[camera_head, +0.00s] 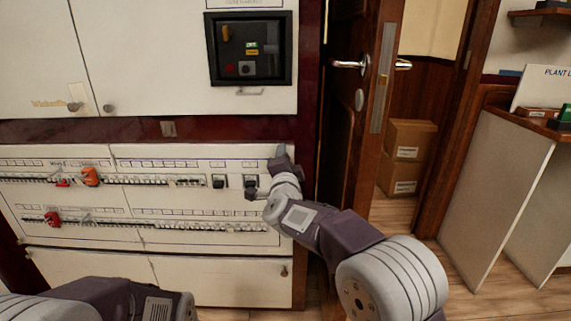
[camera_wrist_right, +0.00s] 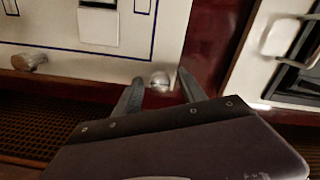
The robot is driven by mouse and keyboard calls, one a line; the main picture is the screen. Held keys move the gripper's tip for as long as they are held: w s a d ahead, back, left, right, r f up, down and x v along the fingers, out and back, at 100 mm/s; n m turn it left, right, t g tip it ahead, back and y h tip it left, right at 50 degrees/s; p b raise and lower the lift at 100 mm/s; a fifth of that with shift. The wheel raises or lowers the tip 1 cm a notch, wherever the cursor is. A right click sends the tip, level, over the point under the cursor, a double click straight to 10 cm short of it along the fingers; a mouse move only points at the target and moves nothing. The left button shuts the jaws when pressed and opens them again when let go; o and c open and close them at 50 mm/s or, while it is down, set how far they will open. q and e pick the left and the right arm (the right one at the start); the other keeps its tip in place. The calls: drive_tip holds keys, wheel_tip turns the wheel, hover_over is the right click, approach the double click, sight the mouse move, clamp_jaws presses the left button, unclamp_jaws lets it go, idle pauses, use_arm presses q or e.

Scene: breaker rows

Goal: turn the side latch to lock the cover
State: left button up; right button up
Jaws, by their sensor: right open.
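The white breaker cover (camera_head: 105,240) fills the left of the head view, with a blue outline and rows of breakers. In the right wrist view, a small rounded silver knob (camera_wrist_right: 159,81), which looks like the side latch, sits at the edge of the cover (camera_wrist_right: 100,62). My right gripper (camera_head: 266,172) is at the cover's upper right corner. Its two fingers (camera_wrist_right: 159,84) are open and spread on either side of the knob, with a gap visible on both sides. My left arm shows at the bottom left; its gripper is out of the frame.
A dark window panel with a handle (camera_head: 250,92) is above. A half-open wooden door (camera_head: 350,130) stands close to the right of my right arm.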

drive_tip(key=s+p, duration=0.1)
drive_tip(key=s, duration=0.7)
drive_tip(key=shift+s+p, duration=0.35)
drive_tip(key=shift+p, duration=0.05)
